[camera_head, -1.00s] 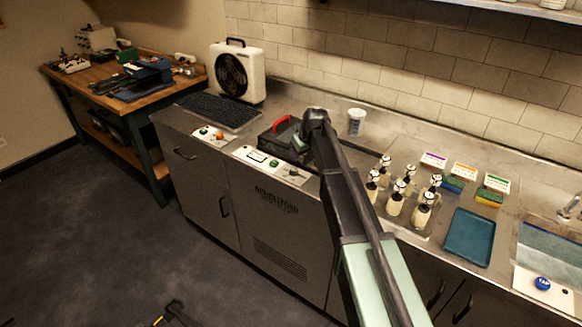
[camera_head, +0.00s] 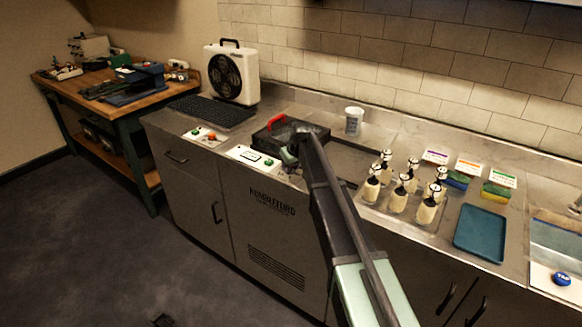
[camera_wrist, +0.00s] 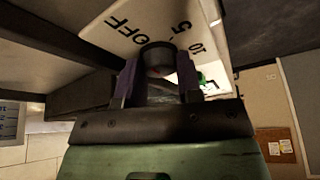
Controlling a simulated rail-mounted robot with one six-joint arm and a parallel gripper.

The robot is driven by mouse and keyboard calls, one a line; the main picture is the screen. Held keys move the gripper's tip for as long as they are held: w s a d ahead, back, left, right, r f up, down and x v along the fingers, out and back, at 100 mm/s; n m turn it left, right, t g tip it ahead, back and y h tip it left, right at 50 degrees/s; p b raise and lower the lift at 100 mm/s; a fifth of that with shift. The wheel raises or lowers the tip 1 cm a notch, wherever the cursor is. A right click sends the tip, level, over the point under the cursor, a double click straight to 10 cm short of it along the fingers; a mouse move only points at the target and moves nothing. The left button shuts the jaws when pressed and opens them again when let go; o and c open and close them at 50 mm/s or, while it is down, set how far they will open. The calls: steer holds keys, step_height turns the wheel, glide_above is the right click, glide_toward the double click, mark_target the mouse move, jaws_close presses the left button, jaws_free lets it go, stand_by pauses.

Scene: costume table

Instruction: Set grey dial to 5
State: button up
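The dark grey dial (camera_wrist: 158,55) shows in the wrist view, on a pale panel (camera_wrist: 125,22) printed with OFF, 5 and 10. A small reddish mark shows on the dial. My gripper (camera_wrist: 157,78) is right at the dial, with one purple finger on each side of it. The dial fills most of the space between the fingers; I cannot tell whether they touch it. In the head view my gripper (camera_head: 289,156) is over the right end of the white control panel (camera_head: 244,155) on the counter's front edge, and hides the dial there.
A black unit with a red handle (camera_head: 276,122) stands just behind the panel. Left of it are another switch panel (camera_head: 203,135), a dark grille (camera_head: 211,110) and a fan (camera_head: 231,74).

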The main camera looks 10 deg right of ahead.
steer(key=shift+c, duration=1.2)
steer(key=m+h, duration=0.1)
steer(key=m, duration=0.3)
steer(key=shift+a+m+h, duration=0.1)
steer(key=shift+m+h, duration=0.2)
steer(key=shift+h, duration=0.1)
steer(key=m+h, duration=0.1)
steer(key=m, duration=0.2)
steer(key=shift+a+m, duration=0.1)
steer(key=shift+m, duration=0.2)
steer(key=shift+m+g+h, duration=0.3)
steer(key=shift+m+h, duration=0.5)
steer(key=shift+m, duration=1)
steer(key=o, duration=0.9)
